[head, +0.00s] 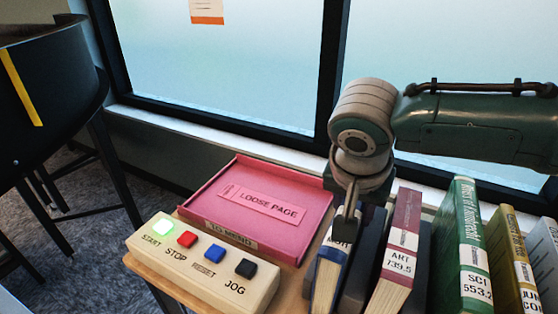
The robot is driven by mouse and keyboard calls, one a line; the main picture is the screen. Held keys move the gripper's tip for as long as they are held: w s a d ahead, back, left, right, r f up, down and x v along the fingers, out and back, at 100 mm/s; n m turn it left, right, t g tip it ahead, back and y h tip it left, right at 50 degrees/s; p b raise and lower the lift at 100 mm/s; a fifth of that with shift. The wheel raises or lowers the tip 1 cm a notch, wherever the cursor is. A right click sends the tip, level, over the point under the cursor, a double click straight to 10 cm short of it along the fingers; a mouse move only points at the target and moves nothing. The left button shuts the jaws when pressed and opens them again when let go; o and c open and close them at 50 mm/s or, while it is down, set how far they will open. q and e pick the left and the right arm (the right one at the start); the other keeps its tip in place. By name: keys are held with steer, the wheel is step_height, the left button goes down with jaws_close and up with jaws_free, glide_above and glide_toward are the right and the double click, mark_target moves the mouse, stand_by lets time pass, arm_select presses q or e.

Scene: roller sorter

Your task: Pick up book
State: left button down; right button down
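Several books stand upright in a row on a wooden surface. They are a blue book (328,270) with a white label, a dark red book (402,235) labelled ART 739.5, a green book (460,235) labelled SCI 553.2, and an olive book (512,260) at the right. My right gripper (347,222) points down at the top of the blue book. One finger overlaps the book's upper end in the picture; the other finger is hidden, so I cannot tell whether it grips the book. My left gripper is not in view.
A pink tray (222,192) marked LOOSE PAGE lies left of the books. In front is a control box (190,275) with START, STOP, RESET and JOG buttons; START glows green. Dark dividers (362,270) stand between books. A window is behind; a black curved structure (60,95) stands left.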

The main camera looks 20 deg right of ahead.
steer(key=shift+r, duration=0.55)
step_height(320, 180, up, 19)
steer(key=p, duration=0.2)
stand_by(0.4)
